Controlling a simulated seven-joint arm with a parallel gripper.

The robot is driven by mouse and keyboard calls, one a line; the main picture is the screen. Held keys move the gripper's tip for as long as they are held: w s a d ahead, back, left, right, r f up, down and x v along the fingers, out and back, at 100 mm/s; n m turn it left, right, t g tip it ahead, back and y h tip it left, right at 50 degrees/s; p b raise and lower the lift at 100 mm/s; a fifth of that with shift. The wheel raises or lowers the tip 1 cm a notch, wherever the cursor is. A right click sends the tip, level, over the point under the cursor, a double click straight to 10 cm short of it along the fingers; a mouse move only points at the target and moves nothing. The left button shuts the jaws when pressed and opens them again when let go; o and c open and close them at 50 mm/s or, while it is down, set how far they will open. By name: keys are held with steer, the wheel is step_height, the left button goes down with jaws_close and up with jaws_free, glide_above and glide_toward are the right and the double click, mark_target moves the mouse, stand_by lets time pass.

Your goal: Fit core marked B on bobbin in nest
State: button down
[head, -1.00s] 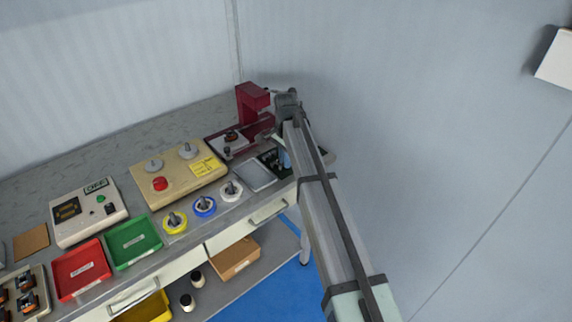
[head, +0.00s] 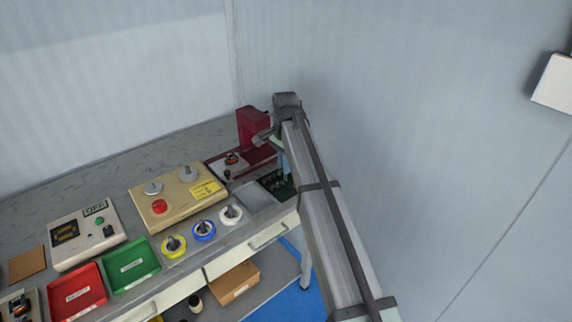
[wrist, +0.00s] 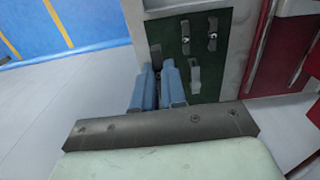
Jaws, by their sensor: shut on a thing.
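My gripper (wrist: 161,66) is in the wrist view with its blue fingers close together on a small dark piece (wrist: 157,80), probably a core, mostly hidden between them. No mark on it can be read. In the head view my gripper (head: 285,166) hangs over the dark green board (head: 278,184) at the bench's right end. In the wrist view the board (wrist: 205,84) carries several small grey metal pieces (wrist: 212,35). The bobbin (head: 232,158), small, dark and orange, appears to sit on a pale plate by the red press, left of my gripper. Its nest is too small to make out.
The red press (head: 252,125) stands just behind and left of my gripper. A grey tray (head: 262,197) lies left of the green board. A beige box with a red button (head: 160,206) and white, blue and yellow ringed spools are farther left. The wall is close on the right.

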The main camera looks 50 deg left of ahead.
steer(key=shift+n, duration=0.4)
steer(key=s+a, duration=0.2)
steer(key=a, duration=0.5)
steer(key=s+a, duration=0.2)
steer(key=a, duration=0.6)
steer(key=s+a+r, duration=0.1)
steer(key=s+a, duration=0.1)
steer(key=a, duration=0.6)
steer(key=shift+s+a+r, duration=0.1)
steer(key=shift+s+a, duration=0.05)
steer(key=shift+s, duration=0.1)
steer(key=shift+a+m, duration=0.2)
steer(key=shift+m, duration=0.3)
steer(key=shift+f, duration=2.5)
steer(key=shift+f, duration=0.45)
steer(key=c, duration=1.1)
jaws_free()
